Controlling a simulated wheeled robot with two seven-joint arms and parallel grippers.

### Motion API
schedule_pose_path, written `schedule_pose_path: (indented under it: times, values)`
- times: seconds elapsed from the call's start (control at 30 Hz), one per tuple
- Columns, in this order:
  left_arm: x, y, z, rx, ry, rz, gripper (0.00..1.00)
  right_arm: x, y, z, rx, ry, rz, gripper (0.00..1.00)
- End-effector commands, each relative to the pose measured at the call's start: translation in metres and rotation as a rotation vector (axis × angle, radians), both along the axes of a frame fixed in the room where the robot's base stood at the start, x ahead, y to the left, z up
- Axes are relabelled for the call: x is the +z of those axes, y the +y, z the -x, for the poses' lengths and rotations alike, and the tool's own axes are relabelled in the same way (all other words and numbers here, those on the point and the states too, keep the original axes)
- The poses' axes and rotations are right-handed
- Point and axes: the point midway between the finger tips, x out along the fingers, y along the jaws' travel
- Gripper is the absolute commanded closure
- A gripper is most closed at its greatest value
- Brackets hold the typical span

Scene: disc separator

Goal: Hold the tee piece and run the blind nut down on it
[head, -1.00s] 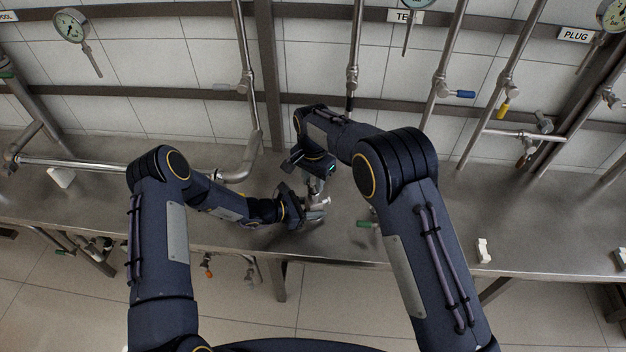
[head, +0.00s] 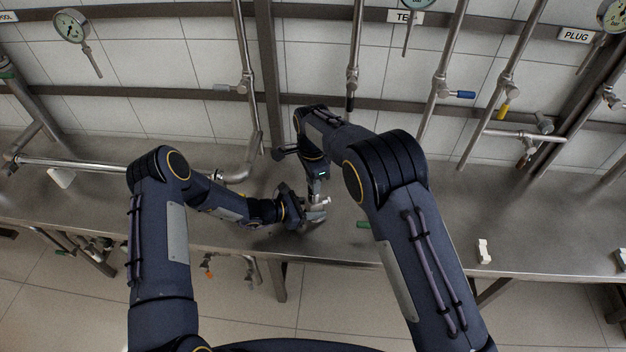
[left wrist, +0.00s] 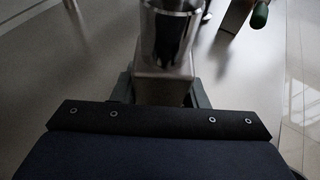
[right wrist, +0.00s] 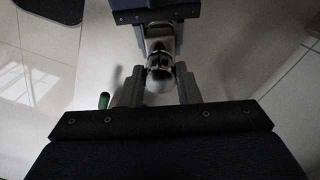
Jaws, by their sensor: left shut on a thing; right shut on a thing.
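The tee piece (left wrist: 163,85) is a shiny steel fitting between the fingers of my left gripper, which is shut on it just above the bench. In the head view my left gripper (head: 305,214) comes in from the left and the steel shows at its tip (head: 318,215). My right gripper (head: 319,194) reaches down from above to the same spot. In the right wrist view its fingers (right wrist: 159,90) are shut on a round shiny piece, the blind nut (right wrist: 160,74), which lines up with the tee piece. How far the nut sits on the thread cannot be seen.
The steel bench (head: 420,240) is mostly clear around the grippers. A green-handled valve (left wrist: 259,15) is close by to the right. A small white block (head: 484,251) lies farther right and another (head: 61,177) far left. Pipes and gauges line the back wall.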

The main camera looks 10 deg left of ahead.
Motion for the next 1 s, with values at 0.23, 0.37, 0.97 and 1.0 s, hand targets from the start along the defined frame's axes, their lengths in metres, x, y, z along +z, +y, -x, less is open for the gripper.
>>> schedule_pose_path:
  times: [0.23,0.37,0.97,1.0]
  values:
    - [-0.006,0.004,0.002,0.005,0.011,-0.012,1.0,0.004,0.001,-0.002,-0.008,-0.007,-0.004,0.67]
    - [-0.006,0.004,0.002,0.003,0.01,-0.013,1.0,0.003,0.001,-0.001,-0.007,-0.005,-0.003,0.5]
    - [-0.006,0.003,0.003,0.001,0.01,-0.013,1.0,0.029,0.001,-0.001,-0.006,-0.004,-0.002,0.45]
    - [-0.006,0.003,0.003,0.001,0.01,-0.013,1.0,0.032,0.0,-0.001,-0.006,-0.004,-0.002,0.45]
